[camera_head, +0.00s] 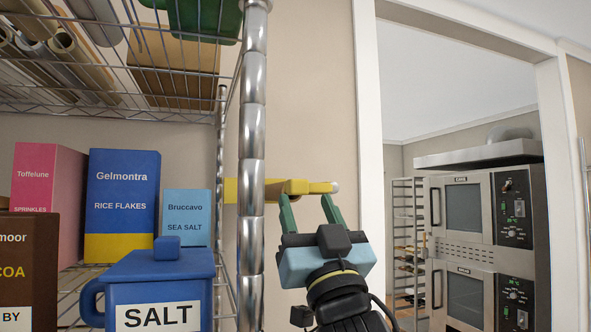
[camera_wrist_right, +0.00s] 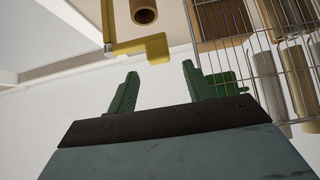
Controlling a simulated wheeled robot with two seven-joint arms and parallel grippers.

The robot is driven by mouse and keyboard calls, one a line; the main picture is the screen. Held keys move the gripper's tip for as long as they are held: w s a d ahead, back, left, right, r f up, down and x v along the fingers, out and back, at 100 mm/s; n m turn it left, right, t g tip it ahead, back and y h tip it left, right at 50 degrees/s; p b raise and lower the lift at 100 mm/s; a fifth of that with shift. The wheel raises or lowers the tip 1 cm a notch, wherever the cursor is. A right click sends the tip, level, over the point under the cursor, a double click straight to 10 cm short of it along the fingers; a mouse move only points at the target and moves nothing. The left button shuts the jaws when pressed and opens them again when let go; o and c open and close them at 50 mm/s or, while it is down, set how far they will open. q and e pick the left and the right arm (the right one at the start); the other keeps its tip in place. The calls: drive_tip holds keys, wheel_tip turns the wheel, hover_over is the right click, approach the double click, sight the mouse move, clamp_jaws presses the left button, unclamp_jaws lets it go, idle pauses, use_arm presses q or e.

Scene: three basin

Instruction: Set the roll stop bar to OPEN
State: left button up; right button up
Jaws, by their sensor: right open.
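The yellow roll stop bar (camera_head: 300,187) sticks out to the right beside the chrome shelf post, with a pale round tip at its right end. In the right wrist view the yellow bar (camera_wrist_right: 142,48) looks L-shaped and lies beyond the fingertips. My right gripper (camera_head: 305,199) is open, its green fingers pointing up at the bar from below. It also shows in the right wrist view (camera_wrist_right: 159,69), with nothing between the fingers. I cannot tell whether a fingertip touches the bar. No OPEN marking is readable. My left gripper is out of view.
The chrome shelf post (camera_head: 252,150) stands close left of my gripper. The wire shelf holds a blue salt canister (camera_head: 160,275), a rice flakes box (camera_head: 123,190) and several other packages. Cardboard rolls (camera_head: 65,45) lie above. A doorway with ovens (camera_head: 480,240) opens at right.

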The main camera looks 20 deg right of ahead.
sight(315, 188)
drive_tip(key=p+x, duration=0.2)
drive_tip(key=x, duration=0.6)
drive_tip(key=shift+w+r, duration=0.25)
drive_tip(key=shift+w, duration=0.05)
clamp_jaws()
